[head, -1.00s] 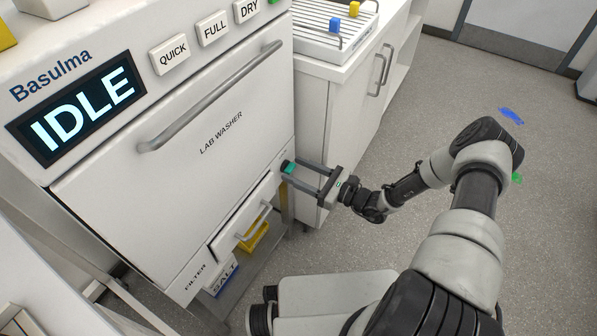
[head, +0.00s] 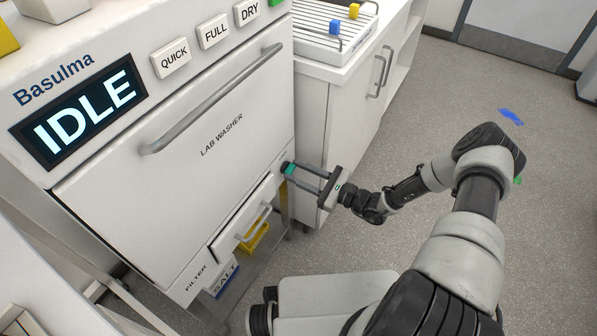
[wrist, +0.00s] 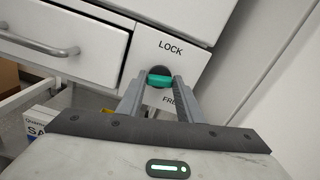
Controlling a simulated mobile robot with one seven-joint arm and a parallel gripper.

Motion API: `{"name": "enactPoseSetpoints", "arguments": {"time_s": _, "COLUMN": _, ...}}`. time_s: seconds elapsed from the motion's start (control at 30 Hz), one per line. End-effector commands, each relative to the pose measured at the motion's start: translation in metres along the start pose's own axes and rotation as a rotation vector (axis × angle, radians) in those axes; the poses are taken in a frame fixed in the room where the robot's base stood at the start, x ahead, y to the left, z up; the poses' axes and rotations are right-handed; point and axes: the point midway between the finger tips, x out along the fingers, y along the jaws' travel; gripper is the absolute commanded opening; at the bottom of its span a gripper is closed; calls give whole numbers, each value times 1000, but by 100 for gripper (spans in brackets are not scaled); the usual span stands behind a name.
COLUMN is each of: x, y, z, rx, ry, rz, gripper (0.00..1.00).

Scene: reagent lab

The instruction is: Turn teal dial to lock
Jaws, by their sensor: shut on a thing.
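The teal dial (head: 290,169) is on the lower right of the lab washer's front (head: 215,130). In the wrist view the teal dial (wrist: 159,79) shows as a teal bar across a dark round base, lying nearly level. My gripper (head: 292,170) reaches the dial from the right. In the wrist view my gripper (wrist: 156,86) has one finger at each end of the bar and is shut on it.
A small drawer labelled FILTER (head: 244,215) sits left of the dial. A yellow box (head: 256,236) and a SALT box (head: 224,280) stand below it. A white cabinet (head: 345,120) stands right of the washer.

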Motion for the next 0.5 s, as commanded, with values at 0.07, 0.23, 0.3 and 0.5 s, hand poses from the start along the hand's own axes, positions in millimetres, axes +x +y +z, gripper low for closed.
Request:
{"name": "enactPoseSetpoints", "arguments": {"time_s": 0.07, "x": -1, "y": 0, "z": 1, "rx": -67, "ry": 0, "rz": -2, "gripper": 10}}
{"name": "enactPoseSetpoints", "arguments": {"time_s": 0.23, "x": 0, "y": 1, "z": 1, "rx": -230, "ry": 0, "rz": -1, "gripper": 10}}
{"name": "enactPoseSetpoints", "arguments": {"time_s": 0.3, "x": 0, "y": 1, "z": 1, "rx": -296, "ry": 0, "rz": -2, "gripper": 10}}
{"name": "enactPoseSetpoints", "arguments": {"time_s": 0.5, "x": -1, "y": 1, "z": 0, "rx": -487, "ry": 1, "rz": -2, "gripper": 10}}
